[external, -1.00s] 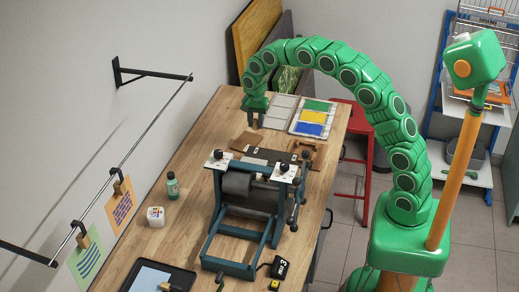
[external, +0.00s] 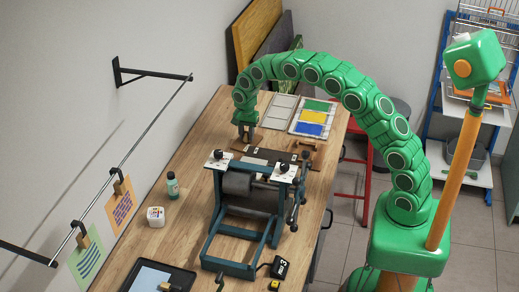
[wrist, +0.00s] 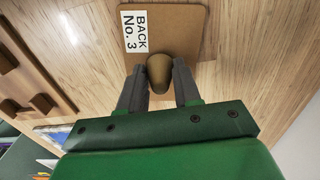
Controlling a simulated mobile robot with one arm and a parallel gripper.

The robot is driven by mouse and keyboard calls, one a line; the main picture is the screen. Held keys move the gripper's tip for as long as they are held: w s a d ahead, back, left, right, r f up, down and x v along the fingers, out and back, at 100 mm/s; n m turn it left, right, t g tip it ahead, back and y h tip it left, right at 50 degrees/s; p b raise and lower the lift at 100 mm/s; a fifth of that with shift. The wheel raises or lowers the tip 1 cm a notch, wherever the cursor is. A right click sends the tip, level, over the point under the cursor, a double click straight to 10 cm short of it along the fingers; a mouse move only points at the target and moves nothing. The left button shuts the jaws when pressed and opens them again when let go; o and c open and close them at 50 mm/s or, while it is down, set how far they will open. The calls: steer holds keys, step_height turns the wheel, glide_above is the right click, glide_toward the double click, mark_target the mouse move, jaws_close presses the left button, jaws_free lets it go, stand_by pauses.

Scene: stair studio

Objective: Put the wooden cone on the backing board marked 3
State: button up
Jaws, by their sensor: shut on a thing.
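The wooden cone (wrist: 159,74) is brown and rounded, held between the two grey fingers of my gripper (wrist: 159,86) in the wrist view. My gripper (external: 245,139) points down over the far part of the bench in the external view, where the cone cannot be made out. The brown backing board (wrist: 180,30) has a white label reading "BACK No. 3". In the wrist view the cone overlaps the board's near edge. I cannot tell whether it touches the board or hangs above it.
A teal-framed roller press (external: 240,205) stands on the wooden bench (external: 190,160), nearer the camera. A brown wooden item with blocks (wrist: 30,75) lies left in the wrist view. Coloured panels (external: 313,117) lie behind right.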

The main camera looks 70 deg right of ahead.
steer(key=shift+f, duration=0.3)
steer(key=o, duration=1)
